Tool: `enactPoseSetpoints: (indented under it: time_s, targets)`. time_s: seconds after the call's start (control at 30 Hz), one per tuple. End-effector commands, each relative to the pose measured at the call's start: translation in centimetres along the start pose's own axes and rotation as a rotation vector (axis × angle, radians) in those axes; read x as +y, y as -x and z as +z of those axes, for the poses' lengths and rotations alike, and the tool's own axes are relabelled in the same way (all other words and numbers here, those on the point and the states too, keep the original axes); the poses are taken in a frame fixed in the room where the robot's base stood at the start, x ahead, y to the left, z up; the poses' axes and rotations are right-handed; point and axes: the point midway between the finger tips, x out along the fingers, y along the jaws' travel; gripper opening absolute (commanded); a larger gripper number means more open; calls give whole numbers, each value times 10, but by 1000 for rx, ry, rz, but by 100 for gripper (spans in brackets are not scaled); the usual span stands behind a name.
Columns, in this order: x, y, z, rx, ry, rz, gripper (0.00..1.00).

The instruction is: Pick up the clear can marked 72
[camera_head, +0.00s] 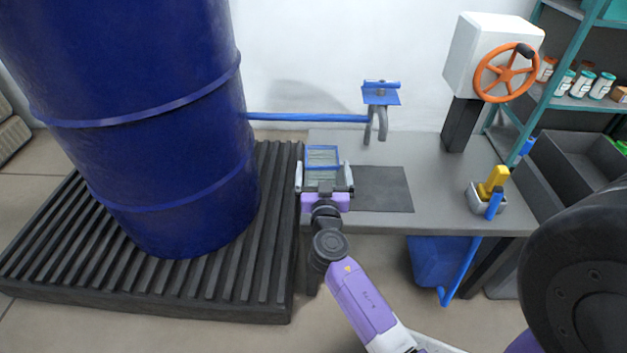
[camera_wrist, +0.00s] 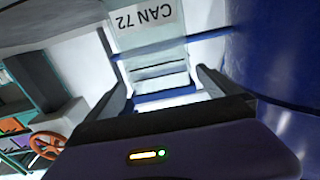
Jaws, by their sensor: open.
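The clear can marked 72 (camera_head: 322,156) has a blue rim and a blue band. In the head view it stands at the left end of the grey table, beside the big blue drum. In the wrist view the can (camera_wrist: 160,68) shows upside down, with its white "CAN 72" label (camera_wrist: 142,24) at the top. My gripper (camera_head: 325,176) is open, with one finger on each side of the can's near part. In the wrist view the fingers of my gripper (camera_wrist: 163,85) stand apart around the can. I cannot tell whether either finger touches it.
A blue drum (camera_head: 150,120) stands on a black ribbed pallet (camera_head: 270,240) close on the left. A blue bar (camera_head: 305,118) runs behind the can to a grey hook (camera_head: 376,122). A dark mat (camera_head: 383,190) lies on the table (camera_head: 440,215). An orange wheel (camera_head: 505,72) is at the right.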

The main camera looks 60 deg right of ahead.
Motion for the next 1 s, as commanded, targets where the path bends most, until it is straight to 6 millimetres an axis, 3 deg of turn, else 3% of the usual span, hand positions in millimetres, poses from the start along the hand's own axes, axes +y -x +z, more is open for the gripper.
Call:
enactPoseSetpoints:
  time_s: [0.5,0.83,1.0]
  targets:
    - [-3,-62,-2,0,0,-1,100]
    - [-3,-68,-1,-1,0,-3,100]
    - [-3,-68,-1,-1,0,-3,67]
